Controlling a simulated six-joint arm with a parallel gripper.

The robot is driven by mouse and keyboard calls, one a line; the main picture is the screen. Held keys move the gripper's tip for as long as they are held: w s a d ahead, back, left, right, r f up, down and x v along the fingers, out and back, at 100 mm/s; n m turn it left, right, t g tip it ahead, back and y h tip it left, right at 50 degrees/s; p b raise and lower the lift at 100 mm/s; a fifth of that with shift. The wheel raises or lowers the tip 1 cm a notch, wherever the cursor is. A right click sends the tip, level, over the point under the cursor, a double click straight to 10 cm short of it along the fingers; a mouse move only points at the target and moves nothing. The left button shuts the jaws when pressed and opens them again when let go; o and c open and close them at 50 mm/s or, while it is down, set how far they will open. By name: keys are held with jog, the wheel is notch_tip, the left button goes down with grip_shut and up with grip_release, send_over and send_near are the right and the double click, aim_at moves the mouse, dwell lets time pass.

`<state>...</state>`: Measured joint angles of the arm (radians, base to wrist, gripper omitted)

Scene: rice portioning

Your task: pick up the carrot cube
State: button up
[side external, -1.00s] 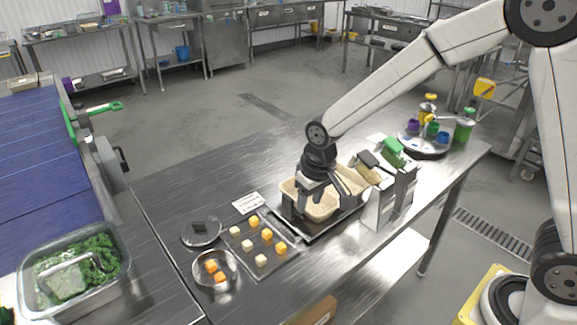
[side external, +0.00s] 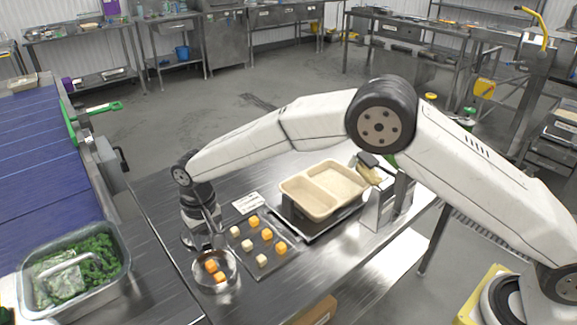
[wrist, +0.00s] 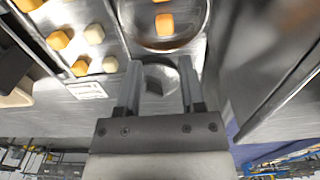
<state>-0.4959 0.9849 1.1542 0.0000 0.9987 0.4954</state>
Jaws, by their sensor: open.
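My gripper (side external: 205,240) is open, pointing down beside the round steel dish; nothing shows between its fingers (wrist: 160,88) but the surface beyond. The dish (side external: 237,272) holds orange carrot cubes (side external: 211,265), and one shows clearly in the wrist view (wrist: 164,24), ahead of the fingertips. A dark tray (side external: 251,233) to the right of the dish holds several cubes: orange ones (side external: 281,247) and pale cream ones (side external: 261,260). I cannot tell which orange cube is meant. My gripper partly hides the back of the dish in the side view.
A two-part tan container (side external: 337,187) stands to the right of the cube tray. A steel pan of greens (side external: 124,262) is at the lower left. A white label (side external: 248,203) lies behind the tray.

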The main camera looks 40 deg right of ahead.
aim_at(210, 263)
jog(key=shift+a+f, duration=0.15)
jog(key=shift+a, duration=0.2)
jog(key=shift+f, duration=3.9)
grip_shut()
